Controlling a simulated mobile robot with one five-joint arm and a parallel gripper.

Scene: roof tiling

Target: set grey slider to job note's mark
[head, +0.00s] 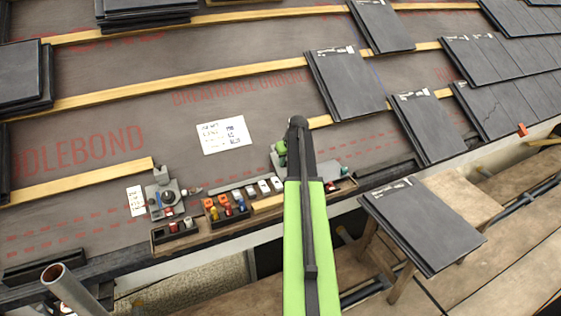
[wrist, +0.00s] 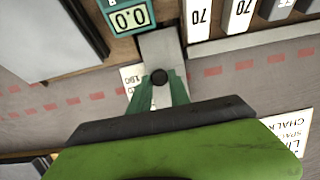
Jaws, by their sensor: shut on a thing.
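The grey slider (wrist: 160,43) is a light grey plate with a dark round knob (wrist: 159,77), near the middle of the wrist view. My gripper (wrist: 160,85) has its green fingers closed around the knob. The job note (head: 224,136) is a white sheet on the roof underlay, too small to read. Part of it shows in the wrist view (wrist: 287,130), with "LINE", "SPA…" and "CHALK". In the head view my arm hides most of the slider and fingers.
Small coloured parts (head: 225,207) sit on the ledge left of my arm, beside a grey device with a black knob (head: 168,197). Dark tiles (head: 344,82) lie to the right. Underlay around the note is clear.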

